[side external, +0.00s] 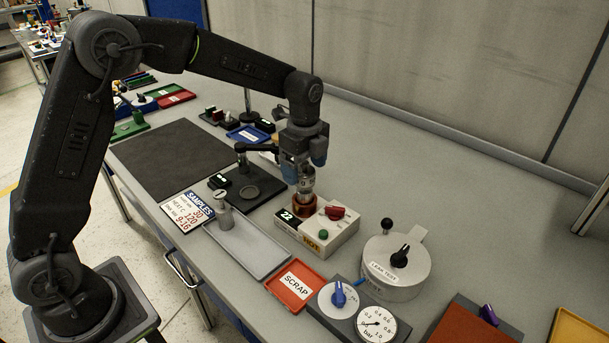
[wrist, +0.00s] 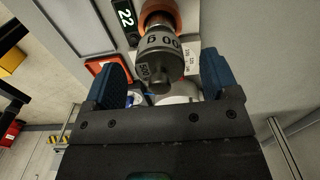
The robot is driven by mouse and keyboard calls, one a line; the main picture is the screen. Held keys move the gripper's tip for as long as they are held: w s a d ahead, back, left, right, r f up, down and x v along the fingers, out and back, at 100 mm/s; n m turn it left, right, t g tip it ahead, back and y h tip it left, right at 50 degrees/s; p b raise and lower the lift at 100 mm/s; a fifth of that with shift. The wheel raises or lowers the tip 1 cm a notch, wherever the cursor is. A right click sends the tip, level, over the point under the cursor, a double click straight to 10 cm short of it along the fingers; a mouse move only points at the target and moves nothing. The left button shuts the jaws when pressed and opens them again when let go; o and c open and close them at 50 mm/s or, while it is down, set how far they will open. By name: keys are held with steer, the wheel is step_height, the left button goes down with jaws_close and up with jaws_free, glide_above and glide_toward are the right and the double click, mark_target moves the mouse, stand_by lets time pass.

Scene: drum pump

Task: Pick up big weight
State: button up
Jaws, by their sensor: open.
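A grey metal weight (side external: 307,184) stands upright on a copper-coloured ring (side external: 304,205) at the heater box with the "22" display. In the wrist view this weight (wrist: 163,55) shows "500" and a small round knob towards the camera, with the orange ring (wrist: 160,12) beyond it. My gripper (side external: 303,164) is directly above, pointing down. Its two blue fingers are open on either side of the weight in the wrist view (wrist: 163,80), with gaps visible. Contact cannot be told. Another, smaller-looking grey knobbed piece (side external: 224,214) stands at the grey tray's left end.
The heater box (side external: 326,232) has a red knob and green button. A red SCRAP tray (side external: 296,285), a round lidded pot (side external: 397,265) and a gauge box (side external: 352,312) lie to the right. A black stand (side external: 249,187) is close left. The dark mat (side external: 172,155) is clear.

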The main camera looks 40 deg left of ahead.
steer(key=shift+f, duration=0.55)
steer(key=shift+r, duration=0.1)
steer(key=c, duration=1.4)
steer(key=shift+c, duration=0.2)
steer(key=shift+r, duration=0.15)
